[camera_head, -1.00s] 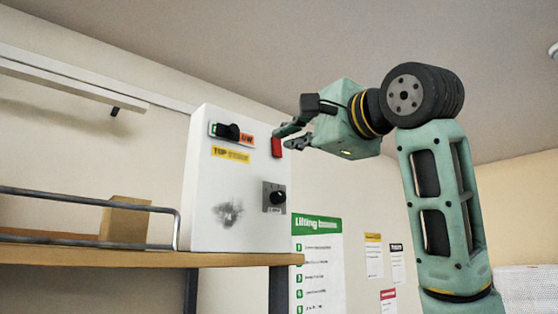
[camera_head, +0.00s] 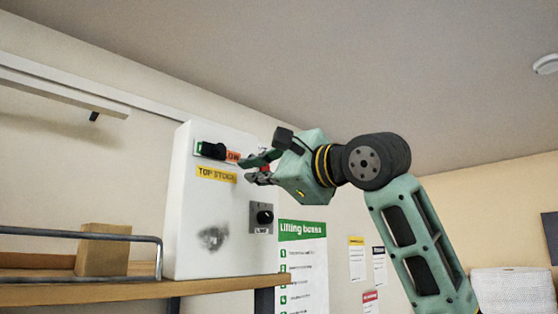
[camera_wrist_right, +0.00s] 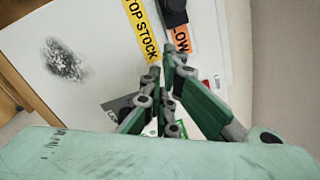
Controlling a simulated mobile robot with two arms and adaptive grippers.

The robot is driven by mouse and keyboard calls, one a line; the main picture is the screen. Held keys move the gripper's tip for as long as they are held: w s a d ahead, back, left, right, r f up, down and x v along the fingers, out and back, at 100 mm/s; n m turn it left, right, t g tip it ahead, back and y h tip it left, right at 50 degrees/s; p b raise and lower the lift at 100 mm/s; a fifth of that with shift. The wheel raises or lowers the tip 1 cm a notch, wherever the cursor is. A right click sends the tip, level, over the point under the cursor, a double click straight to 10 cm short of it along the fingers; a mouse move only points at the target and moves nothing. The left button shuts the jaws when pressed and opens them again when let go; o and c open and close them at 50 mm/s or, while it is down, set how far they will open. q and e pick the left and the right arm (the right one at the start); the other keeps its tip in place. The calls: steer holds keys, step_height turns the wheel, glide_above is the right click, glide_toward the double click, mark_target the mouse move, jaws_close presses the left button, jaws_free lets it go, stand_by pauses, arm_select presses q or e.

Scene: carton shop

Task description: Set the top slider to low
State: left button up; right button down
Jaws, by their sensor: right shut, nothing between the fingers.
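The top slider is a black knob (camera_head: 213,151) on a short track near the top of the white control box (camera_head: 190,250). Green shows at the track's left end, and an orange label reading LOW (camera_head: 233,156) is at its right. A yellow TOP STOCK label (camera_head: 216,174) is below it. My right gripper (camera_head: 245,170) is shut and empty, just right of the slider and close to the box face, apart from the knob. In the right wrist view the knob (camera_wrist_right: 173,12) is at the top edge, beyond the fingertips (camera_wrist_right: 168,65). My left gripper is not in view.
A dark rotary knob (camera_head: 264,217) sits lower on the box. A red part, partly hidden by my gripper, is on its right side. The box stands on a wooden shelf (camera_head: 90,293) with a metal rail and a small carton (camera_head: 103,250). A green-headed poster (camera_head: 303,262) hangs behind.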

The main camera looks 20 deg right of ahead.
mark_target(218, 149)
steer(key=shift+s+a+r, duration=0.1)
steer(key=shift+a+r, duration=0.4)
steer(key=shift+a, duration=0.05)
steer(key=shift+s+a+r+p, duration=0.15)
steer(key=shift+a+p, duration=0.15)
steer(key=shift+p, duration=0.1)
steer(key=shift+s+a, duration=0.2)
steer(key=shift+a, duration=0.1)
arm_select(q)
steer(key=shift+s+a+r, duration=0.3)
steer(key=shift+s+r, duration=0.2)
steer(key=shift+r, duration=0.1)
arm_select(e)
steer(key=shift+w, duration=0.15)
